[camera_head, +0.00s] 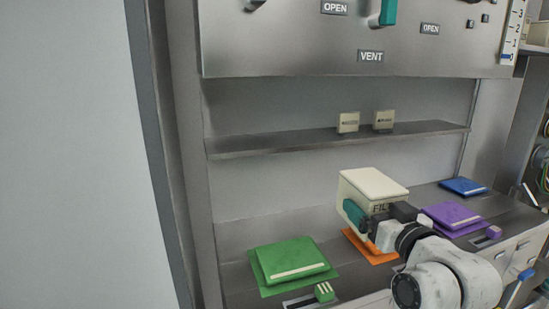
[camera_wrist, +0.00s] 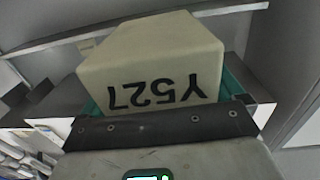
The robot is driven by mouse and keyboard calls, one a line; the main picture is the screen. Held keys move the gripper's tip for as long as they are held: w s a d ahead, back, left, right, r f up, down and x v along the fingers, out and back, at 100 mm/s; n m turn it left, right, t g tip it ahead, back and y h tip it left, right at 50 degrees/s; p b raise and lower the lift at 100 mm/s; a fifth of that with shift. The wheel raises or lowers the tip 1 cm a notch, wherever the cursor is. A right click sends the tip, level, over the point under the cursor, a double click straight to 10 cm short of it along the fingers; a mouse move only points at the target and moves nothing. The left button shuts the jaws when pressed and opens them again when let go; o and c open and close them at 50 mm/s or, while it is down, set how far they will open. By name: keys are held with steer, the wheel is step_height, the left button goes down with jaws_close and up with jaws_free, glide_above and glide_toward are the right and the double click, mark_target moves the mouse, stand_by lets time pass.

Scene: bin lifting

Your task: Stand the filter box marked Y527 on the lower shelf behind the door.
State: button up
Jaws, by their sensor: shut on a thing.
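The cream filter box (camera_head: 374,184) is held above the lower counter in the head view, with part of its "FIL..." lettering showing. In the wrist view the filter box (camera_wrist: 152,66) shows the marking Y527, upside down. My gripper (camera_head: 356,214) is shut on it, with a teal finger against its near left side. In the wrist view my gripper (camera_wrist: 160,105) has teal fingers on both sides of the box. The upper shelf (camera_head: 270,144) is behind the box. I cannot tell which surface is the task's lower shelf, and no door is clearly identifiable.
A green folder stack (camera_head: 290,262), an orange mat (camera_head: 362,246), a purple stack (camera_head: 452,215) and a blue one (camera_head: 463,186) lie along the counter (camera_head: 235,273). Two small beige blocks (camera_head: 348,122) (camera_head: 384,120) stand on the upper shelf. A control panel (camera_head: 300,50) overhangs it.

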steer(key=s+f+m+h, duration=0.1)
steer(key=s+f, duration=0.2)
steer(key=f, duration=0.9)
steer(key=s+f+h, duration=0.1)
steer(key=s+f, duration=0.1)
steer(key=f, duration=0.9)
steer(key=s+f+m+h, duration=0.1)
steer(key=s+f+h, duration=0.1)
steer(key=s+f, duration=1.5)
steer(key=shift+a+f+m+t, duration=0.2)
steer(key=shift+f+m+t, duration=0.1)
steer(key=shift+f+m, duration=0.1)
